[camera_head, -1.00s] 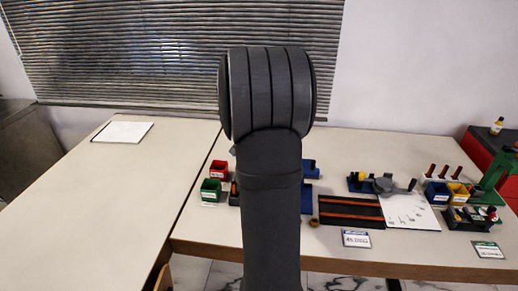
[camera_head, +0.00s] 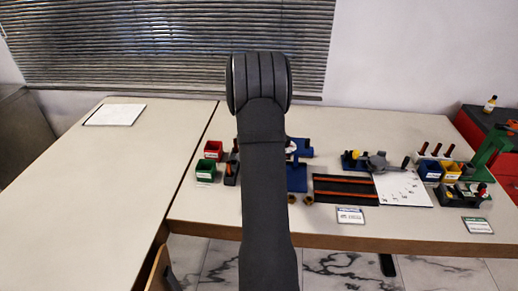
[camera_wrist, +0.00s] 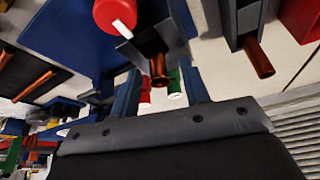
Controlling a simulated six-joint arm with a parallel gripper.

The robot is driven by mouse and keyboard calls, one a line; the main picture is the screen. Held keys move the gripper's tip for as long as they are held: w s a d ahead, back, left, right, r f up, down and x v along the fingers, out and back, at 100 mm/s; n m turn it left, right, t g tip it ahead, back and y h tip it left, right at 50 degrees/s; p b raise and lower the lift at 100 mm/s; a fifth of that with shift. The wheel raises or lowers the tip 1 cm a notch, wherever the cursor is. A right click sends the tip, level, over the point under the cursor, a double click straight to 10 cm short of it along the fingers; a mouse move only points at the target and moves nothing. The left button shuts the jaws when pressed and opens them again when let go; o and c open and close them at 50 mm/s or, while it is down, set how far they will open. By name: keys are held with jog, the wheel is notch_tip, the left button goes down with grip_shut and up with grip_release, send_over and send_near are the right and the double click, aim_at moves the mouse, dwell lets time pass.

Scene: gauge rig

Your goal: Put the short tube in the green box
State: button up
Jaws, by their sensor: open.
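The green box (camera_head: 205,170) stands on the table left of my arm in the head view, in front of the red box. In the wrist view my gripper (camera_wrist: 161,72) is open, one blue-grey finger on each side. A copper tube (camera_wrist: 158,72) by a grey plate shows between the fingers; whether it touches them I cannot tell. Another copper tube (camera_wrist: 258,60) sticks out of a dark holder to the right. I cannot tell which tube is the short one. My arm hides my gripper in the head view.
The red box (camera_head: 213,150) and a dark holder (camera_head: 231,174) are beside the green box. A blue fixture (camera_head: 298,178) is right of my arm, near a dark rack (camera_head: 345,189). A red cylinder (camera_wrist: 113,14) is close to the fingers. The left table is mostly clear.

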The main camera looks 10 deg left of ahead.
jog(key=shift+f, duration=0.1)
grip_shut()
jog(key=shift+s, duration=0.1)
dwell(0.3)
grip_release()
jog(key=v, duration=1.7)
jog(key=shift+r, duration=0.2)
jog(key=shift+f, duration=0.1)
jog(key=x, duration=1.7)
jog(key=shift+f, duration=0.1)
